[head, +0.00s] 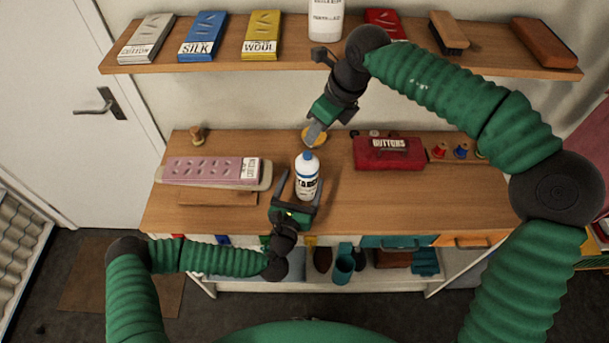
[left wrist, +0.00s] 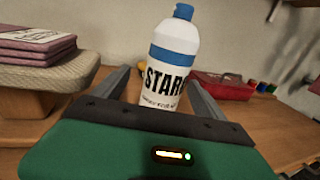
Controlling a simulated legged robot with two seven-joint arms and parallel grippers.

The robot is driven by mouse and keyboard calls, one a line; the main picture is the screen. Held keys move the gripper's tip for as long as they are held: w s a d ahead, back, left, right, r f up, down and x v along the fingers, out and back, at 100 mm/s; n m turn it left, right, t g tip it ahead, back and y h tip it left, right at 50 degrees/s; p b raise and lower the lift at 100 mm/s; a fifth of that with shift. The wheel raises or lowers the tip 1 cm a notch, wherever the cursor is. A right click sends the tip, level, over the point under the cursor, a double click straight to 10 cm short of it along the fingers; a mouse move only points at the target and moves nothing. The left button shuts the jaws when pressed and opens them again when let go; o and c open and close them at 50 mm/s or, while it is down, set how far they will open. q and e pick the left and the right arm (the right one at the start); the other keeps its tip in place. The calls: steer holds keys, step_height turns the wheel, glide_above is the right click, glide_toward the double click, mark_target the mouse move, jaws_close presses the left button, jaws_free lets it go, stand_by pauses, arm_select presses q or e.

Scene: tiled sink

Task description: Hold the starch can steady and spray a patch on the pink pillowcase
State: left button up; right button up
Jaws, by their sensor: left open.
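The starch can (head: 306,177) is white with a blue cap and blue band, and stands upright on the wooden counter. My left gripper (head: 300,184) is open, with its fingers on either side of the can; the left wrist view also shows the can (left wrist: 168,75) between the fingers. My right gripper (head: 313,133) is just above and behind the can's cap; its jaws are too small to judge. The pink pillowcase (head: 203,168) lies folded, with a white label, on a padded board (head: 266,177) left of the can.
A red buttons box (head: 388,154) and thread spools (head: 460,151) stand right of the can. Above, a shelf (head: 150,66) holds folded cloths and brushes. The counter's right front is clear.

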arm_select(q)
steer(key=shift+x, duration=1.2)
steer(key=shift+w+d, duration=0.2)
steer(key=shift+d, duration=0.65)
steer(key=shift+c, duration=0.3)
steer(key=shift+a, duration=0.5)
steer(key=c, duration=0.7)
steer(key=shift+a, duration=0.1)
steer(key=c, duration=0.5)
steer(key=shift+d, duration=0.3)
jaws_close()
arm_select(e)
steer(key=shift+d, duration=0.55)
steer(key=c, duration=0.5)
jaws_close()
arm_select(q)
steer(key=shift+a, duration=0.1)
arm_select(e)
steer(key=shift+a, duration=0.1)
